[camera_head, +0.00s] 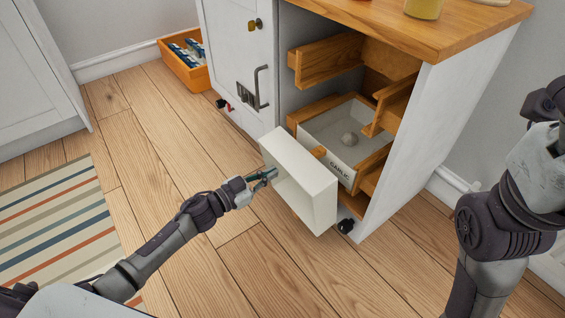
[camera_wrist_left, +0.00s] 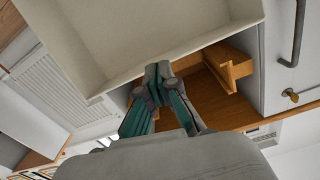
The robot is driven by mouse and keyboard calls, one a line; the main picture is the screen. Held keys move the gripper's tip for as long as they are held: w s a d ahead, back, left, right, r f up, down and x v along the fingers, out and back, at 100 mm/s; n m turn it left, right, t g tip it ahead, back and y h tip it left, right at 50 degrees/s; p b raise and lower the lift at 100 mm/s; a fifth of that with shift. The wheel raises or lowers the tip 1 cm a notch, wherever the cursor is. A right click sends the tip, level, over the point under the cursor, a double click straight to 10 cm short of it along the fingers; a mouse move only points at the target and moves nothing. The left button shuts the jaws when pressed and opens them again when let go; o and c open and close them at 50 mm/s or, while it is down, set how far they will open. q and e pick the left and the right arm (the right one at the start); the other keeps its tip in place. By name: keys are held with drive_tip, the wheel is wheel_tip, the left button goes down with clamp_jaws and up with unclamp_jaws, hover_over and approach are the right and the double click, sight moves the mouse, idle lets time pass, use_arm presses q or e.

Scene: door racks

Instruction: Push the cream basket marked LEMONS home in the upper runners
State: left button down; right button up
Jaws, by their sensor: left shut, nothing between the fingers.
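A cream basket (camera_head: 312,203) is outside the cabinet, tilted, in front of the lower opening. No lettering shows on its visible faces, and I cannot tell whether it touches the floor. The wooden upper runners (camera_head: 330,60) stand empty, with the right one (camera_head: 392,100) across from the left. My left gripper (camera_head: 272,174) is shut and empty at the basket's left wall; whether it touches is unclear. In the left wrist view the basket (camera_wrist_left: 140,35) shows beyond my shut fingertips (camera_wrist_left: 158,74). My right gripper is out of view; only my right arm shows.
A basket marked GARLIC (camera_head: 340,168), holding a pale round item, sits partly out in the lower runners. The white cabinet door (camera_head: 240,60) stands open on the left. An orange crate (camera_head: 187,72) is on the floor at the back. Clear floor lies left of the basket.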

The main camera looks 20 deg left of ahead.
use_arm(q)
drive_tip(key=v, duration=1.2)
drive_tip(key=shift+s, duration=0.1)
